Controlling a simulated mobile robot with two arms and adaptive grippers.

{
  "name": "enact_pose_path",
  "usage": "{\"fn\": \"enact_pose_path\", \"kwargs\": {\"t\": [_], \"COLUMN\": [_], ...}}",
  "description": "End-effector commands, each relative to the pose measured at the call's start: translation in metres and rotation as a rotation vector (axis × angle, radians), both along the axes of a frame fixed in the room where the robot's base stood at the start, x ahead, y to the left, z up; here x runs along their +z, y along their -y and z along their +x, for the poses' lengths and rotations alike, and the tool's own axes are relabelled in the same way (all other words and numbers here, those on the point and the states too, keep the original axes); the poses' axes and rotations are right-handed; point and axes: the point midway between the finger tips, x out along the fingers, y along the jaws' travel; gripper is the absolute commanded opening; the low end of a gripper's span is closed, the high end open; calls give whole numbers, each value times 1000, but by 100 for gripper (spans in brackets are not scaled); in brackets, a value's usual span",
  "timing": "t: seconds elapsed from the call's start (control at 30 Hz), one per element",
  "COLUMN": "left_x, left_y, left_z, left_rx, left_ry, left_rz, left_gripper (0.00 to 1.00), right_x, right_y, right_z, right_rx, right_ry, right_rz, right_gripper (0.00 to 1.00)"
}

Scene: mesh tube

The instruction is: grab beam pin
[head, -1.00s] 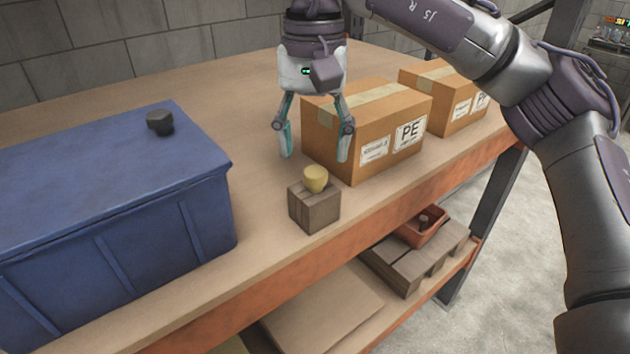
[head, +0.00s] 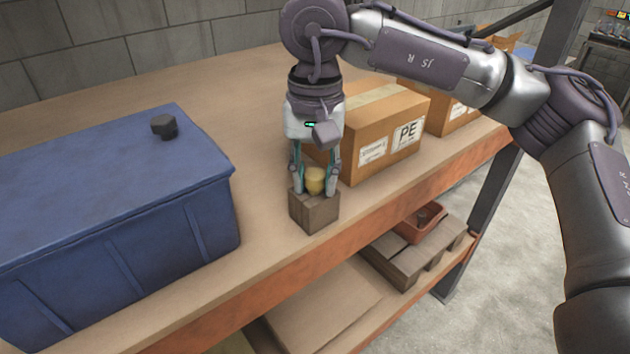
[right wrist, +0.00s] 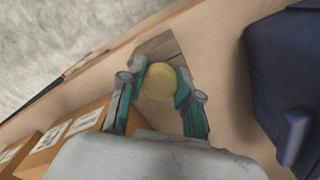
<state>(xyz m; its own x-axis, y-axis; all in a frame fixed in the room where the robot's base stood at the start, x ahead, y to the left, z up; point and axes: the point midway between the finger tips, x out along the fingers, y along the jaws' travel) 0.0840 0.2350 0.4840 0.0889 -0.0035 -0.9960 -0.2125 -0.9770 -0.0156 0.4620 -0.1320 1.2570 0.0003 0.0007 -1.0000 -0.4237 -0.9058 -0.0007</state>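The beam pin, which I take to be the yellow rounded piece (head: 315,181), stands on top of a small brown wooden block (head: 314,212) near the table's front edge. From above it is a pale yellow disc in the right wrist view (right wrist: 159,82). My right gripper (head: 315,187) points down over the block, with one finger on each side of the pin. In the right wrist view the fingers (right wrist: 160,84) appear to touch the pin from both sides. The pin still sits at the block's top. My left gripper is not in view.
A large blue lidded bin (head: 100,220) with a dark knob (head: 164,126) stands left. A cardboard box (head: 375,135) is close behind the gripper on the right, with another beyond it. The wooden table (head: 230,100) is clear at the back. A lower shelf holds an orange tray (head: 408,228).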

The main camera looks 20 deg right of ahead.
Motion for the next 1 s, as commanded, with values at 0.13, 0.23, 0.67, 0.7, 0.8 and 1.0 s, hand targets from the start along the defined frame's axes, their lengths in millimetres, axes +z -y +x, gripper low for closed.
{"fn": "enact_pose_path", "kwargs": {"t": [0.13, 0.23, 0.67, 0.7, 0.8, 1.0], "left_x": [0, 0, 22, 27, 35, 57], "left_y": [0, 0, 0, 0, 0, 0], "left_z": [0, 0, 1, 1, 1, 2], "left_rx": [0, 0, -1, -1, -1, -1], "left_ry": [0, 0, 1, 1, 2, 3], "left_rz": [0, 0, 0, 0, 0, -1], "left_gripper": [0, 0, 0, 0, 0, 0], "right_x": [0, 0, 33, 41, 52, 78], "right_y": [0, 0, -1, -1, 9, 41], "right_z": [0, 0, 0, 0, 8, 33], "right_rx": [0, 0, 1, 1, -6, -7], "right_ry": [0, 0, 0, 0, -2, -2], "right_rz": [0, 0, 1, 1, 1, 3], "right_gripper": [0, 0, 0, 0, 0, 0]}}
